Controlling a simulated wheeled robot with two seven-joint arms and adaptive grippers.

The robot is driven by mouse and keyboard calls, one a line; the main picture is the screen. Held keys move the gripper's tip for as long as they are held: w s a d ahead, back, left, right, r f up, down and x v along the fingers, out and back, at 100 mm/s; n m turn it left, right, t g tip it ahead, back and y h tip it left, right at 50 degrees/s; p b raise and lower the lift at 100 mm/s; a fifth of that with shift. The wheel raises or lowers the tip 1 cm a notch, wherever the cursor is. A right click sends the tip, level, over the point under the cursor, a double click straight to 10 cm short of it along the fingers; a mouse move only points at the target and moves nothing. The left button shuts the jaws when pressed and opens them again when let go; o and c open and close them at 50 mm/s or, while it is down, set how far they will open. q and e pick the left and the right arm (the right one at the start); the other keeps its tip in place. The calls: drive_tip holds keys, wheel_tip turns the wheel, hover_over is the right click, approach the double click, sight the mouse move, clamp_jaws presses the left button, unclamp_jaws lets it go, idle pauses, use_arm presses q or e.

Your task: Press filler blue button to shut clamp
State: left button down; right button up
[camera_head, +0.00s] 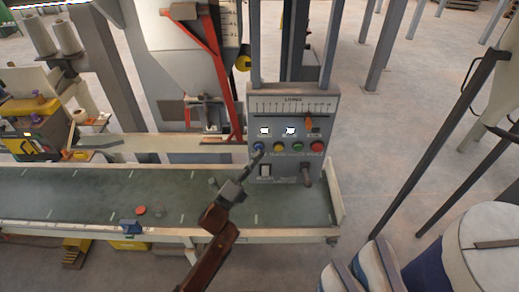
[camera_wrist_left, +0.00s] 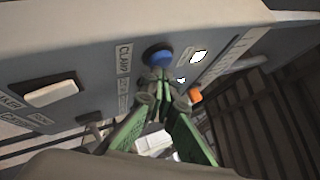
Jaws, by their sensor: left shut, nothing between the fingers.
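The blue button (camera_head: 258,146) is the leftmost in a row of coloured buttons on the filler's grey control panel (camera_head: 293,110). In the left wrist view the blue button (camera_wrist_left: 157,56) sits beside a label reading CLAMP. My left gripper (camera_head: 257,157) is shut and empty, with its tips at the lower edge of the blue button. My right gripper is not in view.
Yellow (camera_head: 278,147), green (camera_head: 297,147) and red (camera_head: 317,147) buttons sit right of the blue one. A white rocker switch (camera_head: 265,171) is below. A green conveyor (camera_head: 100,193) runs beneath the panel. The filler's red bar (camera_head: 219,75) stands at left. Floor at right is partly clear.

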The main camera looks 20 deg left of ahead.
use_arm(q)
drive_tip(key=shift+s+d, duration=0.15)
drive_tip(key=shift+s, duration=0.4)
drive_tip(key=s+d+p, duration=0.1)
drive_tip(key=s, duration=0.4)
drive_tip(key=shift+s+d, duration=0.35)
drive_tip(key=shift+s, duration=0.05)
idle(0.5)
drive_tip(key=shift+f, duration=0.1)
